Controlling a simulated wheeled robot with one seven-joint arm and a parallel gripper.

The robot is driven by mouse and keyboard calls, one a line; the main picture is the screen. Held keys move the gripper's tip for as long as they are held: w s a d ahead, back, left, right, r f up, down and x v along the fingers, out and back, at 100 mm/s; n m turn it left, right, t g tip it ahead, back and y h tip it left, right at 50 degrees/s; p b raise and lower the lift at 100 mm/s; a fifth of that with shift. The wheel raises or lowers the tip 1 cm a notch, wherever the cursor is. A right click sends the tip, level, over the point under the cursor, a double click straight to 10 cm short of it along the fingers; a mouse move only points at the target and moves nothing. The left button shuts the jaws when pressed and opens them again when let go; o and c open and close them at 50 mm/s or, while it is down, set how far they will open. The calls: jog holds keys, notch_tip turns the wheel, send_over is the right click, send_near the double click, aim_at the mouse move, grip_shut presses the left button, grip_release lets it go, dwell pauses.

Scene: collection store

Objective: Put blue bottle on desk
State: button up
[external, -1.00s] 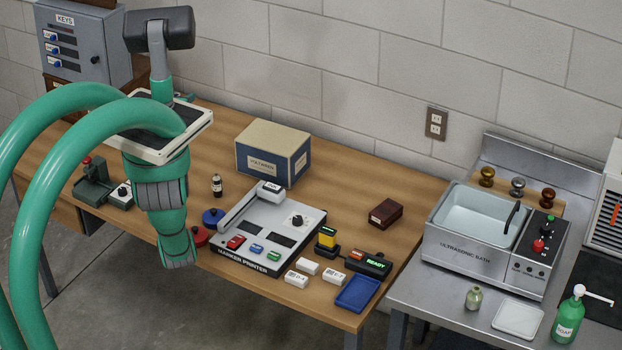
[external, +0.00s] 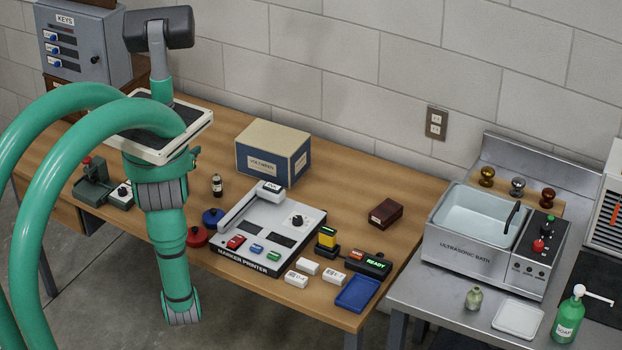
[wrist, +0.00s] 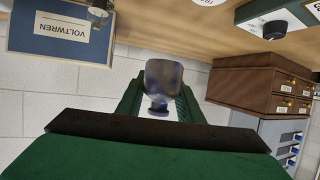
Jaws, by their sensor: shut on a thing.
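The blue bottle (wrist: 165,76) is a dull, cloudy blue-grey bottle between the fingers of my gripper (wrist: 160,101) in the wrist view. My gripper is shut on it. The wrist picture is upside down, so the desk is at its top. The bottle is seen against the wall, apart from the desk surface. The wooden desk (external: 370,248) is in the external view. My arm stands over its left front part there and hides the bottle and most of the gripper.
Brown drawers (wrist: 258,84) show at the wrist view's right. Bare desk lies around the dark red box (external: 385,213).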

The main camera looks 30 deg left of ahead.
jog(key=a+x, duration=0.1)
jog(key=x, duration=0.5)
send_over(201, 168)
notch_tip(201, 168, down, 6)
jog(key=shift+w+f, duration=0.1)
jog(key=shift+w, duration=0.05)
jog(key=shift+w+a+f, duration=0.1)
jog(key=shift+f, duration=1.6)
jog(key=shift+f, duration=0.15)
jog(key=o, duration=1.1)
jog(key=shift+s+r, duration=0.2)
jog(key=shift+r, duration=0.05)
jog(key=v, duration=1.1)
jog(key=shift+s+r, duration=0.2)
jog(key=shift+s, duration=0.1)
